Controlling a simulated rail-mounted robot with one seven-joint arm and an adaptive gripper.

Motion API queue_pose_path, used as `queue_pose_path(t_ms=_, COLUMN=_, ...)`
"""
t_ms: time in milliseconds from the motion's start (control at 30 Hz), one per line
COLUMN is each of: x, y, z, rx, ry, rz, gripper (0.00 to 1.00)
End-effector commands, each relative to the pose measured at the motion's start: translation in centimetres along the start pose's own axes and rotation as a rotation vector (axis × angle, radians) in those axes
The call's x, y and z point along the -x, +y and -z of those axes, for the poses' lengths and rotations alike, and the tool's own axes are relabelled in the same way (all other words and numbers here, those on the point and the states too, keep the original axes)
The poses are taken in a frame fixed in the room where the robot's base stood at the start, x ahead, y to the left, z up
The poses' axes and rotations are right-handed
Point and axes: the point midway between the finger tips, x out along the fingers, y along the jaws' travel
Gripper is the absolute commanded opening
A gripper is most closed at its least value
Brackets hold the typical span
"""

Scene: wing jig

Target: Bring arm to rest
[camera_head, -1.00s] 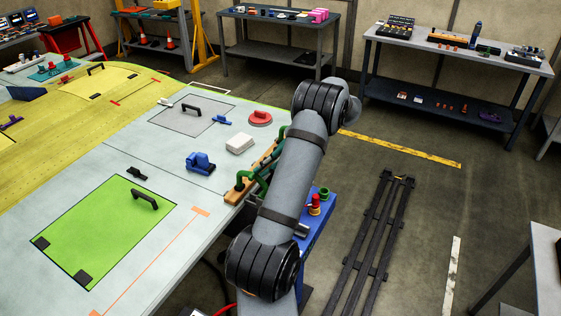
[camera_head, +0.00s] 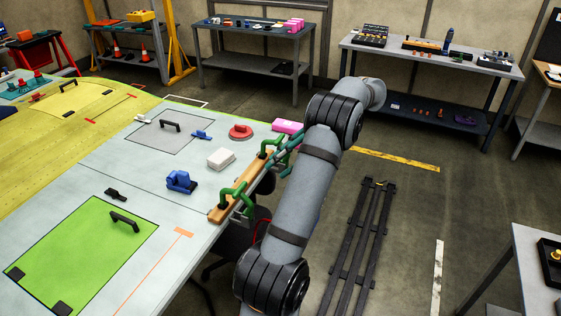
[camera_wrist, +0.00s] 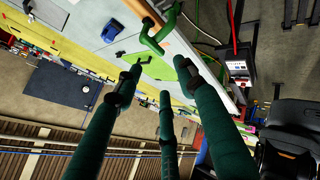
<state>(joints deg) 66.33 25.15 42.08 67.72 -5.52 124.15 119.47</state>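My arm stands in the middle of the head view, bent at a dark-banded joint, with its upper end at the top right. My gripper (camera_wrist: 160,75) shows in the wrist view as three dark green fingers, spread apart with nothing between them. Past the fingertips are a green clamp (camera_wrist: 150,40) and the wing panel's edge. In the head view the gripper is mostly hidden behind my arm, near the green clamps (camera_head: 268,148) on a wooden strip (camera_head: 228,203) at the panel edge. I cannot tell how far the fingers are from the clamps.
The pale wing panel (camera_head: 85,170) fills the left, carrying a blue tool (camera_head: 180,181), a white block (camera_head: 221,159), a red disc (camera_head: 241,131) and a pink box (camera_head: 287,126). Dark floor rails (camera_head: 360,240) lie right of my arm. Workbenches (camera_head: 430,58) line the back wall. Open floor lies between.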

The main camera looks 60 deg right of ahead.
Motion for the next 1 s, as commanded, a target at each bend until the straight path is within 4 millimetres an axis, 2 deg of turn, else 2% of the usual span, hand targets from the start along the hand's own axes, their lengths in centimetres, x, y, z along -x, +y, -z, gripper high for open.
queue_pose_path(t_ms=333, x=-0.1, y=0.1, z=0.0, rx=0.001, ry=0.001, rz=0.0, gripper=0.4)
queue_pose_path(t_ms=467, x=-0.8, y=0.2, z=-0.1, rx=0.002, ry=0.004, rz=-0.001, gripper=0.4)
queue_pose_path(t_ms=567, x=-2.1, y=0.4, z=-0.2, rx=0.002, ry=0.007, rz=0.001, gripper=0.4)
queue_pose_path(t_ms=1000, x=-10.4, y=1.4, z=-1.2, rx=0.003, ry=0.017, rz=0.005, gripper=0.4)
